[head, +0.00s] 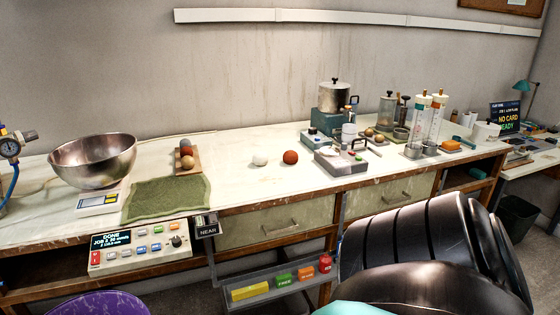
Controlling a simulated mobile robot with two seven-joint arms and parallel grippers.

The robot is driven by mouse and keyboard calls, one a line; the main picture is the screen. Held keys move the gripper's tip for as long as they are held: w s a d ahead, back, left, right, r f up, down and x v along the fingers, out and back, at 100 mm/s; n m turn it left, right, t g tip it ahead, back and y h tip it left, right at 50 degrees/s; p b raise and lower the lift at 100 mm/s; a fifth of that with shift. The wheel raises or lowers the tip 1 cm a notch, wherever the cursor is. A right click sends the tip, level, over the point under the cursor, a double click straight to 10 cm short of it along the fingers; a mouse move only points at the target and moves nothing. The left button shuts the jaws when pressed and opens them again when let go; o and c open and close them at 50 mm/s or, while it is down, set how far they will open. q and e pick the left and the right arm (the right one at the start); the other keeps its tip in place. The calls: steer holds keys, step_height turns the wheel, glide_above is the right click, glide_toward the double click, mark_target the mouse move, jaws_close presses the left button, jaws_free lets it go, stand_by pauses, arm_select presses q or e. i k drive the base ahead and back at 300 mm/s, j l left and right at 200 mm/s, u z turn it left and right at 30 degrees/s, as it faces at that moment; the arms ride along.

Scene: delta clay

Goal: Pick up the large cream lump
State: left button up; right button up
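A pale cream-white round lump (260,159) sits on the white bench top near the middle of the head view. A red-brown lump (290,157) of similar size sits just to its right, slightly apart. A smaller-looking tan lump (187,162) lies on a wooden board further left, in line with a reddish and a grey lump. Neither gripper can be made out in the head view. A large dark rounded shape, which may be part of my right arm, fills the lower right.
A steel bowl (94,160) rests on a white scale (98,202) at left. A green cloth (166,199) lies beside it. A grey device (341,160), a pot (334,95) and cylinders crowd the right. Bench around the pale lump is clear.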

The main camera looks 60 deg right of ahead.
mark_target(260, 159)
steer(key=z, duration=1.9)
steer(key=i+l, duration=0.4)
steer(key=i+l+u, duration=0.2)
steer(key=u, duration=0.15)
steer(key=i+l+u, duration=0.2)
steer(key=l+u, duration=0.2)
steer(key=j, duration=0.1)
